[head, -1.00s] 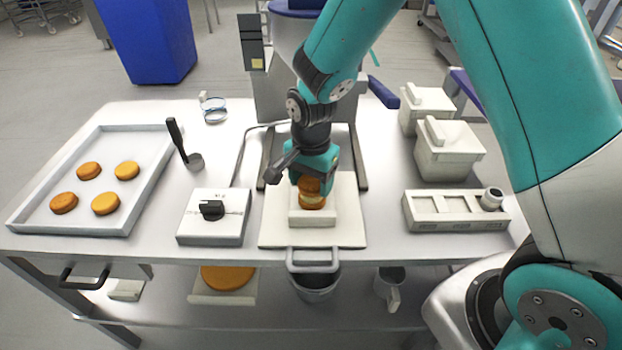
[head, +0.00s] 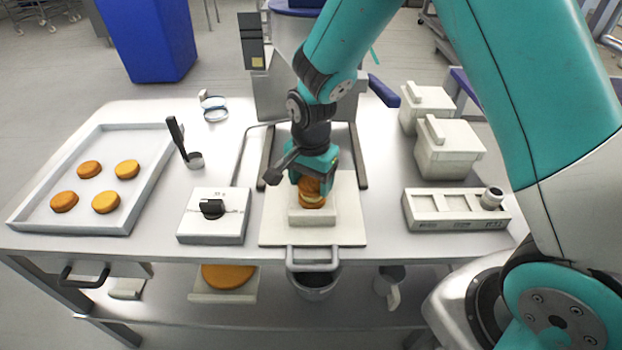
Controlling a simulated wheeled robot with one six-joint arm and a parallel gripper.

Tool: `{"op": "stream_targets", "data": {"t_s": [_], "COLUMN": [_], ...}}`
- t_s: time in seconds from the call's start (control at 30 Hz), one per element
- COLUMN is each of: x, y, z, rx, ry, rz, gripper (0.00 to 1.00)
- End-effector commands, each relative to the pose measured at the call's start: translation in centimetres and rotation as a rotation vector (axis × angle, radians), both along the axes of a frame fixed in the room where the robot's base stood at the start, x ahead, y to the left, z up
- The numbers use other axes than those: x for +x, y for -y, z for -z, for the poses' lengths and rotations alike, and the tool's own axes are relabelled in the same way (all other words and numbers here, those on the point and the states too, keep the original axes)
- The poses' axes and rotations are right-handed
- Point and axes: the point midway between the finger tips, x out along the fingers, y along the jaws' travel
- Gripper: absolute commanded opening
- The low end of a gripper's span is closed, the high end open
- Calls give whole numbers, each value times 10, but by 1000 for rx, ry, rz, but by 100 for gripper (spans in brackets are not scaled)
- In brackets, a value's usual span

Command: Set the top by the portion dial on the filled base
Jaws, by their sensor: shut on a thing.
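My gripper (head: 312,186) points down over the white board, shut on an orange-brown round top (head: 309,185). The top sits at the upper part of a small stack. Below it are a pale filling layer and the base (head: 312,203), on a raised white block (head: 312,217). The top appears to touch the filling, but the gripper hides part of it. The portion dial (head: 211,208) is a black knob on a white box left of the board. Its exact setting is too small to read.
A tray (head: 128,228) with several orange rounds lies at left. A ladle (head: 190,154) stands between tray and dial. A white slotted rack (head: 455,224) and lidded white tubs (head: 446,163) stand at right. The board (head: 345,232) has a front handle.

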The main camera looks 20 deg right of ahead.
Motion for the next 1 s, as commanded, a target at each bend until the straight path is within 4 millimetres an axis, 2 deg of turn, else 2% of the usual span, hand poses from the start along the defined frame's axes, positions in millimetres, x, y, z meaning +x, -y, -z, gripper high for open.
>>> {"op": "stream_targets", "data": {"t_s": [1.0], "x": [0], "y": [0], "z": [13], "rx": [0], "ry": [0], "rz": [0], "gripper": [54]}}
